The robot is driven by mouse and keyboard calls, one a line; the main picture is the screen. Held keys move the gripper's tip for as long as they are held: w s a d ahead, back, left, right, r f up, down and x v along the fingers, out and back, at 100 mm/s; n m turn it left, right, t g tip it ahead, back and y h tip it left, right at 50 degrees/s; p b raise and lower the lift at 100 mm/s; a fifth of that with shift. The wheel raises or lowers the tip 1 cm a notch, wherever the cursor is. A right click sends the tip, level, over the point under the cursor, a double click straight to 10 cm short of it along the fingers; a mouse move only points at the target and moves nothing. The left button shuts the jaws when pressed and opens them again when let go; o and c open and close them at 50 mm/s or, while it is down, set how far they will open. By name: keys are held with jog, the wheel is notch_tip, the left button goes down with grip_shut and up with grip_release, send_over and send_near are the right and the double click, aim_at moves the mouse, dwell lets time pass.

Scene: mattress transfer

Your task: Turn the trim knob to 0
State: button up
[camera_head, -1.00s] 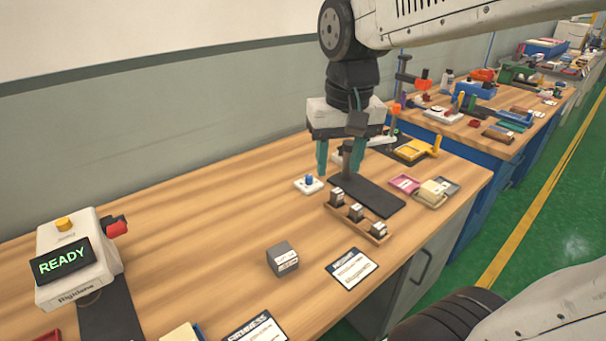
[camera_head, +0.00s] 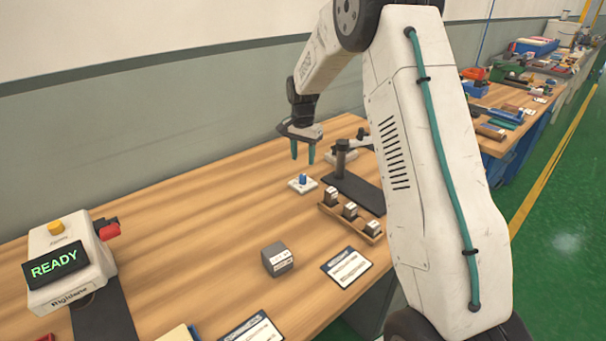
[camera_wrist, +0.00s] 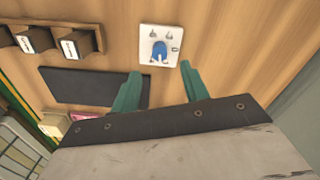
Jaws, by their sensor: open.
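The trim knob (camera_head: 302,179) is a small blue knob on a white square plate (camera_head: 293,187) on the wooden bench. In the wrist view the blue knob (camera_wrist: 160,51) sits on its white plate (camera_wrist: 173,34), just past my fingertips and between their lines. The plate has small dark markings, too small to read. My gripper (camera_head: 303,157) has two teal fingers, open and empty, pointing down above and slightly behind the knob. It also shows in the wrist view (camera_wrist: 160,70), apart from the knob.
A dark mat (camera_head: 357,190) with a black post (camera_head: 341,160) stands right of the knob. A wooden rack (camera_head: 350,220) holds several small blocks. A grey cube (camera_head: 277,259), a printed card (camera_head: 346,267) and a READY display box (camera_head: 68,262) are nearer. Bench left of the knob is clear.

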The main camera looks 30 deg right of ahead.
aim_at(303, 175)
notch_tip(303, 175, down, 7)
jog(key=shift+f, duration=0.2)
dwell(0.3)
jog(key=c, duration=1)
